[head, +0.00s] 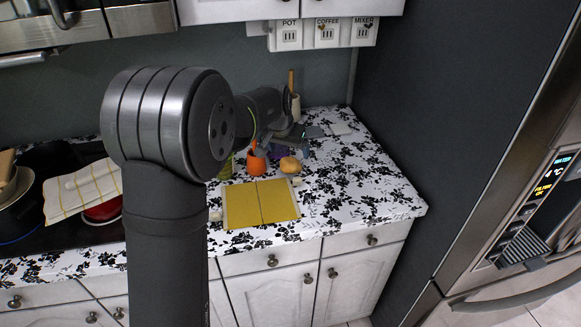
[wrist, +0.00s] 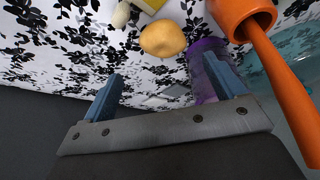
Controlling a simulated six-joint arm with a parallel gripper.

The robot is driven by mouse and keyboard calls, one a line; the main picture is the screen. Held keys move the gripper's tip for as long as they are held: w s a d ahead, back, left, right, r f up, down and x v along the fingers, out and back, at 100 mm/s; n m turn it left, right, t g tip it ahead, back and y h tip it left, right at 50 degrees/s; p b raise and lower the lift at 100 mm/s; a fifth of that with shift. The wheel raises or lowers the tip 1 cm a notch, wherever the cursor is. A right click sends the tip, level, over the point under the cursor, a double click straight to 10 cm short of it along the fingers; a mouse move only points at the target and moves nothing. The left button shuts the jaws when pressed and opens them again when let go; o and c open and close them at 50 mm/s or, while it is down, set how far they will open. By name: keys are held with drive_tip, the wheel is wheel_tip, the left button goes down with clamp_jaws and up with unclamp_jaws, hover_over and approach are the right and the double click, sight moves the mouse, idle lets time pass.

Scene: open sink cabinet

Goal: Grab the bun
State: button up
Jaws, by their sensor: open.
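The bun (head: 290,164) is a round, golden-tan piece lying on the black-and-white floral counter, just behind the yellow board. In the wrist view the bun (wrist: 163,38) is at the top centre, beyond the fingertips and apart from them. My gripper (wrist: 165,84) is open, with two blue fingers spread and nothing between them except counter in view. In the head view my gripper is partly hidden by my arm, over the counter behind the bun.
An orange cup (head: 257,164) stands left of the bun; in the wrist view an orange object (wrist: 245,18) is close on the right. A purple item (wrist: 204,68) is by the right finger. A yellow board (head: 247,206) lies in front. The counter's right side (head: 365,185) is clear.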

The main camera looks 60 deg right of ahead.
sight(290, 160)
drive_tip(key=x, duration=0.8)
drive_tip(key=shift+w+d+f, duration=0.15)
drive_tip(key=shift+w+f, duration=0.1)
drive_tip(key=shift+c, duration=0.2)
drive_tip(key=c, duration=1)
